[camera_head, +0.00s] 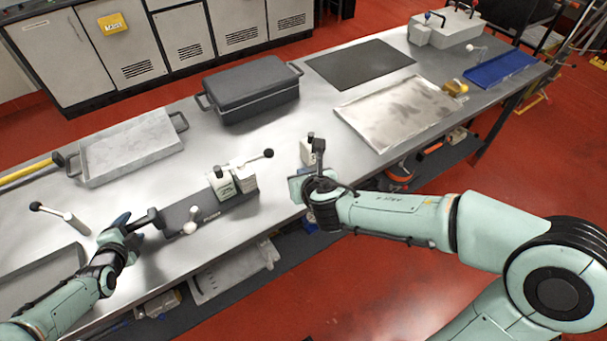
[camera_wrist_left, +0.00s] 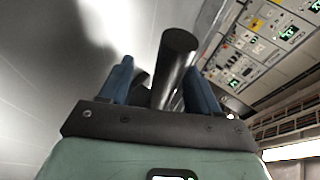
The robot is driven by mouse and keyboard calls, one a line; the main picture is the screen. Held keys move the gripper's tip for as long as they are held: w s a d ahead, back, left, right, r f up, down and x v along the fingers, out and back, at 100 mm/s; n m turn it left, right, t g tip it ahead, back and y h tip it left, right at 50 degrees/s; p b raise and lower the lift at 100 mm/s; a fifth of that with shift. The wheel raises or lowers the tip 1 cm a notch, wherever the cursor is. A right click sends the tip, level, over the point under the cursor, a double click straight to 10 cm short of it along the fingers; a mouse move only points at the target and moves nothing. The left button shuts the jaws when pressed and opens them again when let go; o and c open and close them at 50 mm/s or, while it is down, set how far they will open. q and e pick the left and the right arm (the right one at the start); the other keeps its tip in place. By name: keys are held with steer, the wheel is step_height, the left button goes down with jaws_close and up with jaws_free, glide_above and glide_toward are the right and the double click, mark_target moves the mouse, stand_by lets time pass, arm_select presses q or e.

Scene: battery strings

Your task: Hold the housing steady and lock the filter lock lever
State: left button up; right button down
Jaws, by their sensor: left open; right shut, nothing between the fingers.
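The housing looks to be the long dark grey block (camera_head: 210,212) at the front edge of the bench, with white units (camera_head: 222,184) at its right end. A white lever with a black ball end (camera_head: 267,154) sticks out to the right from these units. A short white lever (camera_head: 190,227) is on the block's front side. My left gripper (camera_head: 126,222) is open at the block's left end, by its black handle (camera_head: 152,217). In the left wrist view, the dark round bar (camera_wrist_left: 176,70) stands between the blue fingers. My right gripper (camera_head: 301,188) is shut and empty, right of the housing.
A white piece with a black top (camera_head: 306,152) stands just behind my right gripper. A grey tray (camera_head: 130,150), a lidded black box (camera_head: 252,90), a dark mat (camera_head: 360,64) and a metal tray (camera_head: 398,112) lie behind. Another black-ended lever (camera_head: 58,214) is at the left.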

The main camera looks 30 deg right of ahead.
arm_select(q)
steer(key=v, duration=1.1)
steer(key=shift+s, duration=0.3)
steer(key=shift+a, duration=0.15)
